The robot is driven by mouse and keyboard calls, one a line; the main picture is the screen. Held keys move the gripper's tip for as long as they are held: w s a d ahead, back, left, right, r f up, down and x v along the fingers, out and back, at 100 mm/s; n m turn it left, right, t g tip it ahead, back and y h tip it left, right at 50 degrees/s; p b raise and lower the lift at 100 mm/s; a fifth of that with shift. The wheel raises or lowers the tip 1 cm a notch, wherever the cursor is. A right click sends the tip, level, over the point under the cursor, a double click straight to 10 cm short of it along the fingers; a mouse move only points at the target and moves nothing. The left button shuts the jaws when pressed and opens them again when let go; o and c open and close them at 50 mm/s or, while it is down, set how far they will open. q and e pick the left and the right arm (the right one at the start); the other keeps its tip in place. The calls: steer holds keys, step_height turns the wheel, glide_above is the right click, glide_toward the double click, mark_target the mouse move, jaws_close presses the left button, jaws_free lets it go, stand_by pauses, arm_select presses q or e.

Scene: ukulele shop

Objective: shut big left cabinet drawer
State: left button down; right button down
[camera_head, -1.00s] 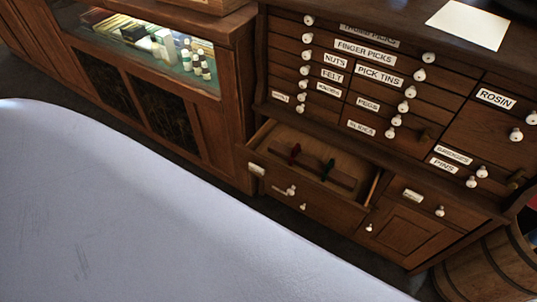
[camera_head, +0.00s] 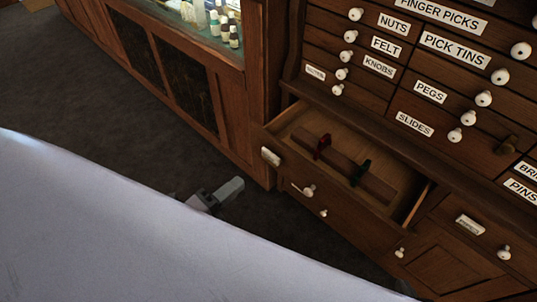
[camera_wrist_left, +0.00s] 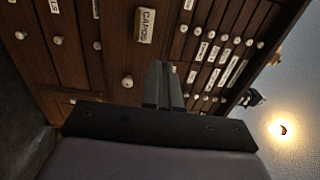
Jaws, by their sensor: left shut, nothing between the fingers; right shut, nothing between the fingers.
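The big left drawer (camera_head: 345,192) of the wooden cabinet stands pulled open in the head view. It holds a slotted wooden strip with a red and a green item. A white knob and a pale label are on its front. My left gripper (camera_head: 236,186) shows low over the dark floor, left of the drawer front and apart from it. In the left wrist view its fingers (camera_wrist_left: 163,75) are together and empty, with cabinet drawer fronts beyond, one labelled CAPOS (camera_wrist_left: 145,25).
Small closed drawers with labels and white knobs (camera_head: 484,98) fill the cabinet above. A glass-topped display case (camera_head: 180,80) stands to the left. Dark floor (camera_head: 110,130) lies open before it. A cabinet door (camera_head: 440,265) is at lower right.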

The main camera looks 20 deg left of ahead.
mark_target(281, 148)
arm_select(q)
steer(key=b+x, duration=0.1)
steer(key=x, duration=1.1)
steer(key=shift+w+d, duration=0.15)
steer(key=shift+w, duration=0.3)
arm_select(e)
steer(key=shift+a+f, duration=0.15)
steer(key=shift+f, duration=0.2)
steer(key=shift+w, duration=0.1)
arm_select(q)
steer(key=shift+w, duration=0.1)
